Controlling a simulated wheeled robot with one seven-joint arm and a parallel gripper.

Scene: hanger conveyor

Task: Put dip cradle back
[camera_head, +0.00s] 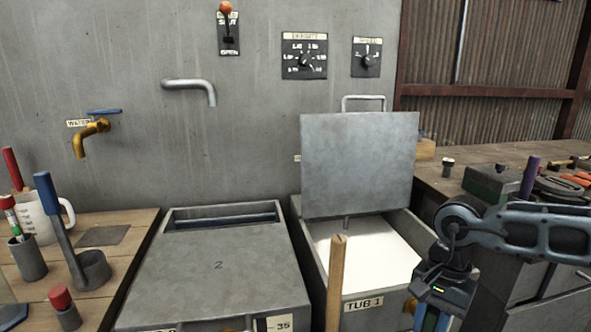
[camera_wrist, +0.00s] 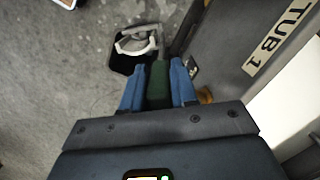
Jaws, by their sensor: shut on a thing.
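My gripper (camera_wrist: 158,72) is shut on a dark green handle (camera_wrist: 158,85), which I take to be the dip cradle's, between its blue fingers in the wrist view. Beyond the handle a pale grey curved piece (camera_wrist: 136,46) shows over a black container (camera_wrist: 122,62) low down by the floor. I cannot tell whether the piece is joined to the handle or resting in the container. In the head view my gripper (camera_head: 430,308) points down at the front right of Tub 1 (camera_head: 384,304); the cradle is hidden there.
Tub 1's lid (camera_head: 360,165) stands raised over white liquid (camera_head: 372,258). The tub marked 2 (camera_head: 215,270) is covered. An upright wooden stick (camera_head: 336,280) stands before Tub 1. Benches with tools flank the tubs. The grey floor (camera_wrist: 60,110) is mostly clear at left.

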